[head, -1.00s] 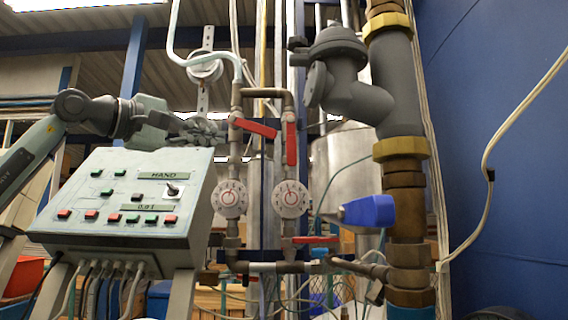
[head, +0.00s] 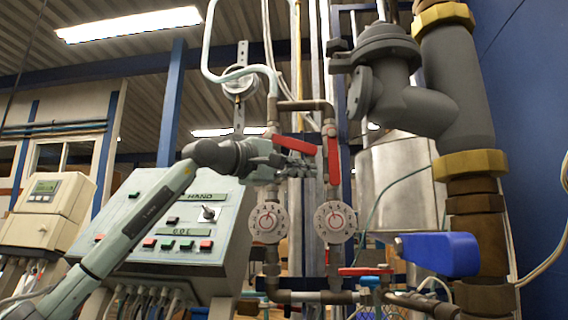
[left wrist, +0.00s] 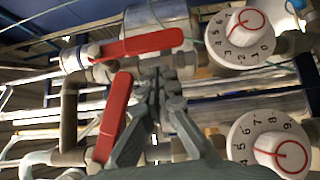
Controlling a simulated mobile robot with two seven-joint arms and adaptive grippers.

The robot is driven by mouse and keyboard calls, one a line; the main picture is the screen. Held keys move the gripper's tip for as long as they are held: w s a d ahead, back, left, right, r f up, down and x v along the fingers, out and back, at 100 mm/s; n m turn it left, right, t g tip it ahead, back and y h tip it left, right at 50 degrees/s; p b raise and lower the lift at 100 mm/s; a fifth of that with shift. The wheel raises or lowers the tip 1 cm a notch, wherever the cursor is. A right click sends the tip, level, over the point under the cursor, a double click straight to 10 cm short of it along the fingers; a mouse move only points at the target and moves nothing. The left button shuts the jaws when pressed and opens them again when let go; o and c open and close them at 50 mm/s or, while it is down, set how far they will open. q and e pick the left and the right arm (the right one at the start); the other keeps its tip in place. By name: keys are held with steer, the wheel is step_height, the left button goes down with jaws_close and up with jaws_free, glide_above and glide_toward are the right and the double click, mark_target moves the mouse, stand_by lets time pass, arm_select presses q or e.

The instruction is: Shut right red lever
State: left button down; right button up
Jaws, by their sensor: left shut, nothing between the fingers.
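The right red lever (head: 333,156) hangs vertically along the right pipe, above its round white dial (head: 335,221). In the left wrist view the right red lever (left wrist: 140,46) lies nearly along its pipe. The left red lever (head: 295,143) slants across from the left pipe; it also shows in the left wrist view (left wrist: 113,117). My left gripper (head: 308,168) is shut and empty, between the two pipes, just below the left lever and left of the right one. In the left wrist view its fingertips (left wrist: 158,80) are close to the right lever; contact cannot be told. My right gripper is out of view.
A control panel (head: 160,225) stands behind my left arm. A left dial (head: 268,222) sits beside the right one. A lower red lever (head: 365,271) and a blue handle (head: 440,254) project at the lower right. A thick grey pipe (head: 455,95) rises at the right.

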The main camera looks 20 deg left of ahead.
arm_select(q)
steer(key=shift+w+d+r, duration=0.1)
steer(key=shift+w+d, duration=0.05)
steer(key=shift+d, duration=0.95)
stand_by(0.4)
